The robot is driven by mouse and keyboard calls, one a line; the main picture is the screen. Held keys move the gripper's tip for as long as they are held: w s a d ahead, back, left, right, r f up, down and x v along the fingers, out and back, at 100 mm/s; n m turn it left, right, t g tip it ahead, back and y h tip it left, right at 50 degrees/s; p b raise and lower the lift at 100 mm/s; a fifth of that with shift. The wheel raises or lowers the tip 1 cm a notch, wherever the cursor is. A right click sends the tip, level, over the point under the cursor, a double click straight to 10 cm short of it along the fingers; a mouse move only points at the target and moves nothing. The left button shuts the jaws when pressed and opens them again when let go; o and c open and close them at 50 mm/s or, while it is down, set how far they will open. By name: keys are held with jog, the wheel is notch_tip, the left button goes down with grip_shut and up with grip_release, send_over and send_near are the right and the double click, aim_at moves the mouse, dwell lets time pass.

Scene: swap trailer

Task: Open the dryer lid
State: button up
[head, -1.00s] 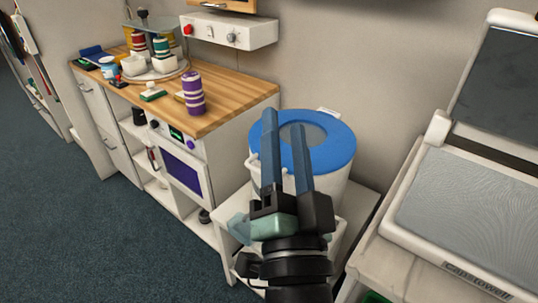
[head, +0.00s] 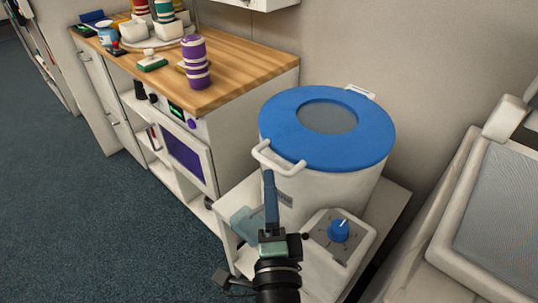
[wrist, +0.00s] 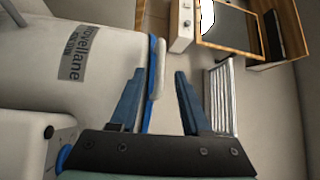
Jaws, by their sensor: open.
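The dryer is a white round tub (head: 330,192) with a blue lid (head: 285,112) that lies closed on top and has a dark round window. A white loop handle (head: 277,158) sticks out from the lid's front left edge. My gripper (head: 269,176) is open and empty, its tips just below the handle in the head view. In the wrist view, the two fingers (wrist: 158,74) stand either side of the white handle (wrist: 158,68) and the lid's blue edge (wrist: 151,95). I cannot tell whether the fingers touch the handle.
A control box with a blue knob (head: 339,230) sits at the dryer's front. A wooden counter (head: 240,65) with a purple striped stack (head: 196,62) and cups stands on the left. A white-framed unit with a grey panel (head: 505,205) is at the right. Carpet (head: 110,220) is free at the left.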

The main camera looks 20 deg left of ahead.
aim_at(269, 160)
jog(key=p+x, duration=0.1)
jog(key=x, duration=0.5)
jog(key=shift+w+a, duration=0.15)
jog(key=shift+w, duration=0.1)
grip_shut()
dwell(1.2)
